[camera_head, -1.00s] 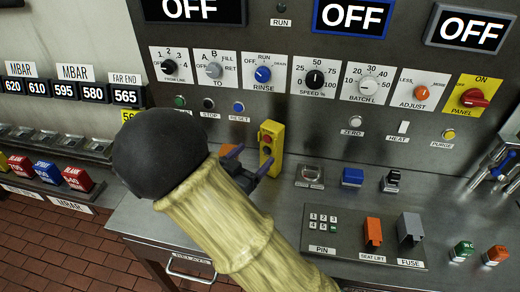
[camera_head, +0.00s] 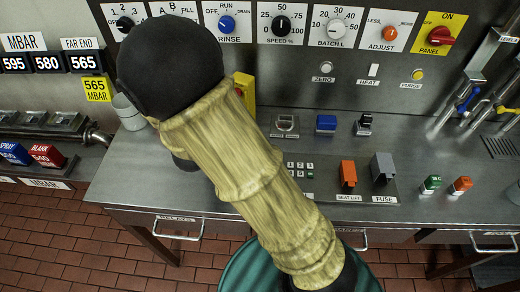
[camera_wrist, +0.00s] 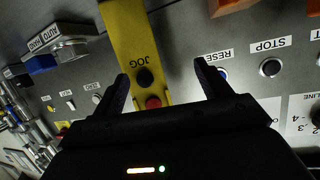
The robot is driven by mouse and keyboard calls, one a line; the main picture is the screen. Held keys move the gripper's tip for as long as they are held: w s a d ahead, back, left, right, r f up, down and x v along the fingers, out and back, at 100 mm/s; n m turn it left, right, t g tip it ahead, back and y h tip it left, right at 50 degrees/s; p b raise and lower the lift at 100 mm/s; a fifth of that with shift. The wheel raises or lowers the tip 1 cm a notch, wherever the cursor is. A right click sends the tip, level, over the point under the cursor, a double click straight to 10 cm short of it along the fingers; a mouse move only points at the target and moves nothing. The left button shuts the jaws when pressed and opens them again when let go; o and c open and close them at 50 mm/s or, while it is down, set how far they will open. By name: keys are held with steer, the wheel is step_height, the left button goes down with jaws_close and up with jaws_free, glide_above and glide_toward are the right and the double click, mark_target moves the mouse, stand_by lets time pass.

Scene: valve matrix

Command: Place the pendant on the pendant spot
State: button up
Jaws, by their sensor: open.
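The pendant (camera_head: 245,88) is a yellow box standing against the control panel at the back of the steel counter. My arm covers much of it in the head view. In the wrist view the pendant (camera_wrist: 126,35) shows a JOG label, a black button and a red button. My gripper (camera_wrist: 161,72) is open and empty, with its fingers reaching toward the pendant's button end. The left finger overlaps the pendant's edge; the right finger is clear of it. I cannot tell whether they touch. I cannot make out a marked pendant spot.
The counter (camera_head: 270,205) holds a metal latch (camera_head: 285,124), a blue block (camera_head: 326,124), an orange seat lift switch cover (camera_head: 348,174) and a grey fuse cover (camera_head: 382,167). Knobs and buttons line the panel behind. Tap handles (camera_head: 468,98) stand at the right.

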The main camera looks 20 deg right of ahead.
steer(key=y, duration=0.1)
steer(key=f+n+g+y, duration=0.1)
steer(key=y, duration=0.1)
steer(key=n+y, duration=0.1)
steer(key=shift+s+f+g+y, duration=0.2)
steer(key=shift+f+g+y, duration=0.1)
steer(key=s+n+g+y, duration=0.1)
steer(key=s, duration=0.1)
steer(key=s+d+n+g+y, duration=0.1)
steer(key=s, duration=0.2)
steer(key=s+n+g+y, duration=0.1)
steer(key=s+g, duration=0.1)
steer(key=shift+s+d+f+y, duration=0.15)
steer(key=shift+s+d+y, duration=0.15)
steer(key=shift+s+d, duration=0.1)
steer(key=s+d+g, duration=0.1)
steer(key=s, duration=0.2)
steer(key=s+d+n+g, duration=0.1)
steer(key=s+d, duration=0.1)
steer(key=s, duration=0.1)
steer(key=s+d+n+g, duration=0.1)
steer(key=s, duration=0.2)
steer(key=shift+d+g, duration=0.15)
steer(key=shift+g, duration=0.25)
